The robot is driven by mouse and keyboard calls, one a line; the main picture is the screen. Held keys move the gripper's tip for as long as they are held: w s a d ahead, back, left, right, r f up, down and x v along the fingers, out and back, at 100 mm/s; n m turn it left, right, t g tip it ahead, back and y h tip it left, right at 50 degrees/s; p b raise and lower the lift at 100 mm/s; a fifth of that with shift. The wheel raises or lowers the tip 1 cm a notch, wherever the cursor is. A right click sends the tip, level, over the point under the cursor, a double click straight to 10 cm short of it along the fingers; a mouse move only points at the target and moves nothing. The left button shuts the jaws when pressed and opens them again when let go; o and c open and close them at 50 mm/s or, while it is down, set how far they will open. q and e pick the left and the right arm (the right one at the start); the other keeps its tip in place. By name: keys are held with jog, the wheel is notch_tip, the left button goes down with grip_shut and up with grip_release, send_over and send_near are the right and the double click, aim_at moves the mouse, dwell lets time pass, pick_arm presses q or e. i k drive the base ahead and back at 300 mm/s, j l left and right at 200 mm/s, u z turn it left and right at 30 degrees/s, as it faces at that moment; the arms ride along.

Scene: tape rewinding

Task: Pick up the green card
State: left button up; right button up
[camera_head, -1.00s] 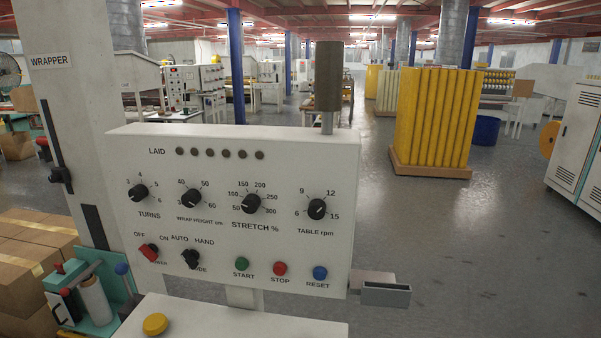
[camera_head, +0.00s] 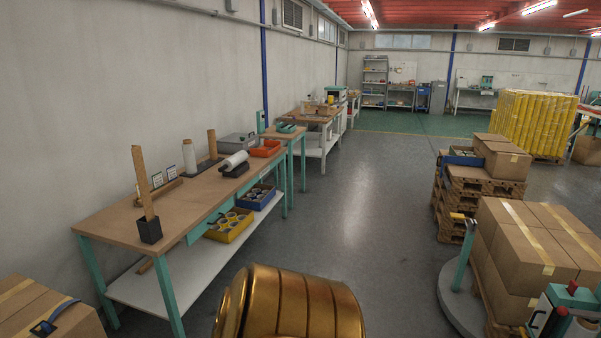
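I cannot make out a green card in the head view. Small pale cards with dark edges (camera_head: 157,180) stand in a wooden holder (camera_head: 158,192) on the long workbench (camera_head: 120,222) at the left. They are too small and far off to tell their colours well. Neither of my grippers is in view.
A wooden post (camera_head: 144,183) stands on the bench's near end. A yellow bin (camera_head: 228,236) and a blue bin (camera_head: 258,203) sit on its lower shelf. Cartons (camera_head: 530,240) on pallets stand right. The grey aisle (camera_head: 350,220) between is clear.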

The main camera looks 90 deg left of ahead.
aim_at(158, 180)
jog(key=u, duration=3.75)
jog(key=i+l+z, duration=0.4)
jog(key=i, duration=0.5)
jog(key=i+z, duration=0.35)
jog(key=i, duration=0.6)
jog(key=i+l+u, duration=0.1)
jog(key=i+u, duration=0.15)
jog(key=i, duration=0.3)
jog(key=i+l+u, duration=0.15)
jog(key=i+u, duration=0.15)
jog(key=i, duration=0.2)
jog(key=i+l+u, duration=0.1)
jog(key=u, duration=0.3)
jog(key=i+l+u, duration=0.2)
jog(key=u, duration=0.2)
jog(key=i+l+u, duration=0.2)
jog(key=u, duration=0.15)
jog(key=i+l+u, duration=0.15)
jog(key=l+u, duration=0.25)
jog(key=j, duration=0.1)
